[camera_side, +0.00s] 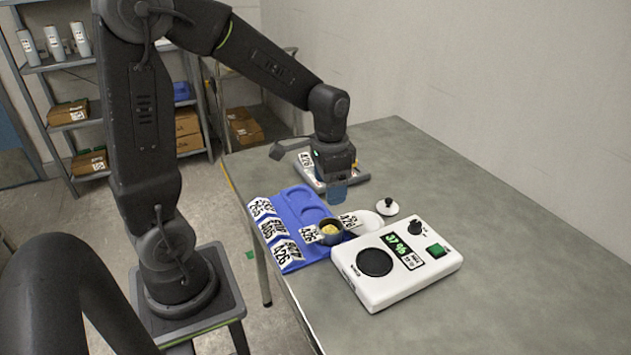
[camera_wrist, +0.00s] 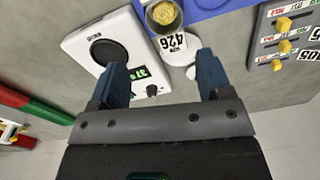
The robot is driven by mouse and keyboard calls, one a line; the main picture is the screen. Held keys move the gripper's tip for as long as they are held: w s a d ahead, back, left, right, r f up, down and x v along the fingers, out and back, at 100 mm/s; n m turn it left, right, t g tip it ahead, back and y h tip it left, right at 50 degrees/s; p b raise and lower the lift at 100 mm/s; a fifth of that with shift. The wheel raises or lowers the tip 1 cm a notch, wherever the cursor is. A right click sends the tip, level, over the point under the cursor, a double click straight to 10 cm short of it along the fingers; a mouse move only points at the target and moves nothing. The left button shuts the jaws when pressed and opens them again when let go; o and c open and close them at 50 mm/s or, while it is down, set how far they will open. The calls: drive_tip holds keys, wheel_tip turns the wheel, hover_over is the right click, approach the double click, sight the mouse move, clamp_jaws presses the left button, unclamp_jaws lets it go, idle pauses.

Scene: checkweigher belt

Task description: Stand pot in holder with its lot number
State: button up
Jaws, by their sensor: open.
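The pot (camera_side: 329,231), dark-rimmed with yellow contents, appears upright at the right edge of the blue holder (camera_side: 313,215); I cannot tell if it is seated in a recess. It also shows at the top of the wrist view (camera_wrist: 164,14). The holder has rounded recesses and a row of number labels along its left side, the nearest reading 426. A label reading 426 (camera_side: 350,222) shows beside the pot, by a white disc (camera_side: 366,219). My gripper (camera_side: 338,191) is open and empty above the table, behind the pot; its blue fingers (camera_wrist: 162,63) show in the wrist view.
A white scale (camera_side: 395,265) with a black round pan and green display stands at the right front. A white lid with a dark knob (camera_side: 388,206) lies behind it. A grey panel with yellow knobs (camera_wrist: 284,45) lies beyond the holder. The table's right side is clear.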

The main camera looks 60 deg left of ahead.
drive_tip(key=s+d+r+n+t, duration=0.2)
drive_tip(key=s+d+r+t, duration=0.3)
drive_tip(key=s+d+r, duration=0.3)
drive_tip(key=s+r, duration=0.2)
drive_tip(key=s, duration=0.2)
drive_tip(key=shift+d+r, duration=0.25)
drive_tip(key=shift+d, duration=0.1)
